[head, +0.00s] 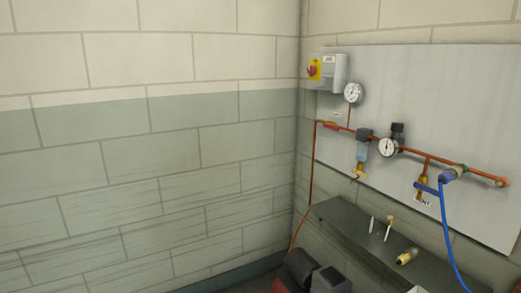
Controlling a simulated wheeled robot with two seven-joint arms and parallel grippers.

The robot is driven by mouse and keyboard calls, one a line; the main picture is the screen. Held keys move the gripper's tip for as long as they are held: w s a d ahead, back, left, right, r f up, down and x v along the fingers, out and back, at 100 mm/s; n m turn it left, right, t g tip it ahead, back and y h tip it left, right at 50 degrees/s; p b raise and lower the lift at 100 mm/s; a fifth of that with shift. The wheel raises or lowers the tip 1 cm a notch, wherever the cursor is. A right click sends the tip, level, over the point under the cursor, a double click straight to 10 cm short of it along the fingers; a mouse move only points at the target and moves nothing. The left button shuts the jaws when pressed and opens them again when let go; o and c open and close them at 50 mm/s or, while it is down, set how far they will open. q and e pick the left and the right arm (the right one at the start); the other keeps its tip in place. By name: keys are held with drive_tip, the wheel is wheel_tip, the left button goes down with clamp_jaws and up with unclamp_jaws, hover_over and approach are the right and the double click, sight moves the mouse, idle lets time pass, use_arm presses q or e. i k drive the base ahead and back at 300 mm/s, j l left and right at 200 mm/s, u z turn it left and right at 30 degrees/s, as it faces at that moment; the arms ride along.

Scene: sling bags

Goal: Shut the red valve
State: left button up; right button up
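A copper pipe (408,153) runs along a pale wall board on the right. A small red lever (331,126) lies along the pipe near its left end, and looks like the red valve's handle. It is small, so I cannot tell whether the valve is open or shut. A blue lever (427,188) sits on a short branch lower right. Neither of my grippers is in view.
A switch box (328,72) with a red knob on yellow is above. Gauges (354,92) and a blue hose (447,232) hang on the board. A dark shelf (345,222) below holds small fittings (407,256). Dark equipment (300,266) stands beneath. The left block wall is bare.

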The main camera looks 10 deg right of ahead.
sight(334, 128)
drive_tip(key=i+z, duration=0.75)
drive_tip(key=i, duration=0.3)
drive_tip(key=i+j, duration=0.15)
drive_tip(key=j, duration=0.15)
drive_tip(key=i+j, duration=0.15)
drive_tip(key=j, duration=0.15)
